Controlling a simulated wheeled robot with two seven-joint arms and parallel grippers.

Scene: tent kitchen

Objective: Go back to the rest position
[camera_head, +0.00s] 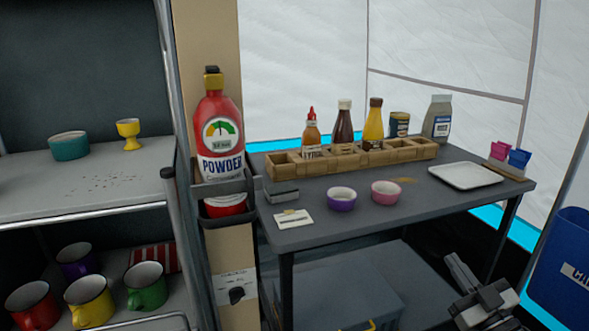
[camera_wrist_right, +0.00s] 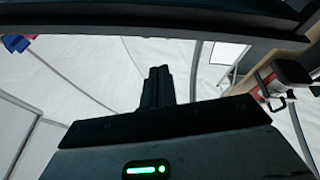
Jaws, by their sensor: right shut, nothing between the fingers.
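My right gripper (camera_head: 463,273) shows at the bottom right in the head view, below the right end of the grey table (camera_head: 420,205) and apart from it. Its fingers are shut with nothing between them. In the right wrist view the closed dark fingers (camera_wrist_right: 157,87) point up toward white tent fabric. My left gripper is in neither view.
A wooden rack (camera_head: 380,157) with sauce bottles, a white tray (camera_head: 465,175), a purple bowl (camera_head: 341,200) and a pink bowl (camera_head: 386,194) stand on the table. A red extinguisher (camera_head: 218,125) hangs on the post. A blue bin (camera_head: 565,265) is right of the gripper.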

